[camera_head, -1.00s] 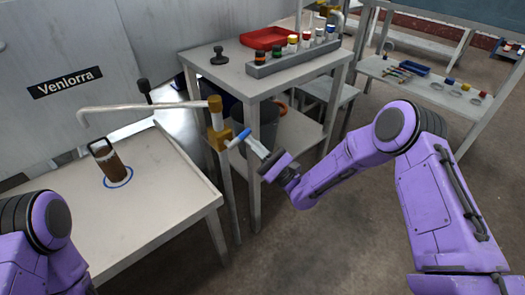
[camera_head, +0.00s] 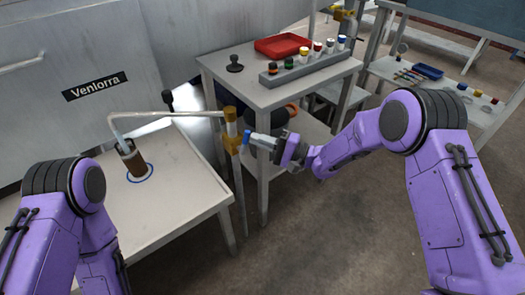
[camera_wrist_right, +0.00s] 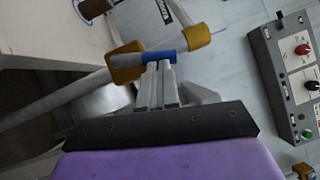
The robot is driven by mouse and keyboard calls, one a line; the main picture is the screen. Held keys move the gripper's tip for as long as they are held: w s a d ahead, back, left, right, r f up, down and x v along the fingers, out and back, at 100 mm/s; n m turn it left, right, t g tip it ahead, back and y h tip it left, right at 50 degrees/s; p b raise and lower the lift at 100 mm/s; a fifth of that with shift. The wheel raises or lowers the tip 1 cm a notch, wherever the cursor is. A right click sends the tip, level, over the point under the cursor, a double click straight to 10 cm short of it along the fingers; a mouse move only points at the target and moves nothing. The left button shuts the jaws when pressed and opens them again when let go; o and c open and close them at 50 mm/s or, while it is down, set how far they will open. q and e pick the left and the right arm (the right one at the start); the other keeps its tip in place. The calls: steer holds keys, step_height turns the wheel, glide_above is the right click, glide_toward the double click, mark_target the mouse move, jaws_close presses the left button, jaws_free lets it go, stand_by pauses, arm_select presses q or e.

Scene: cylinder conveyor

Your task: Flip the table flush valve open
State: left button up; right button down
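The flush valve is a yellow brass body (camera_head: 232,143) on an upright post beside the left table, with a blue lever handle (camera_head: 247,137). A bent pale spout (camera_head: 175,115) runs from its top toward a brown cylinder (camera_head: 133,161). The handle (camera_wrist_right: 160,57) also shows in the right wrist view, lying across my fingertips. My right gripper (camera_head: 258,140) is at the handle. Its two fingers (camera_wrist_right: 159,68) are close together, with their tips against the handle's near side rather than around it. My left arm shows at lower left, but its gripper is out of view.
The left table (camera_head: 190,190) carries a blue ring around the cylinder's foot. Behind the valve, a grey stand (camera_head: 230,85) bears a red tray (camera_head: 283,46) and a rack (camera_head: 312,68) of several coloured-top cylinders. Open floor lies in front.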

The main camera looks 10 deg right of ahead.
steer(key=shift+s+a+r+n+g+h+p, duration=0.15)
steer(key=shift+a+r+n+g+h+p, duration=0.2)
steer(key=shift+n+p, duration=0.35)
steer(key=shift+s+a+r+n+g+h+p, duration=0.1)
steer(key=shift+a+r+n+g+h+p, duration=0.2)
steer(key=shift+n+p, duration=0.4)
steer(key=shift+d+f, duration=0.1)
steer(key=shift+d, duration=0.1)
steer(key=w+d+v, duration=0.1)
steer(key=w+v, duration=0.1)
steer(key=v, duration=1)
steer(key=shift+d+f, duration=0.4)
steer(key=shift+d, duration=0.05)
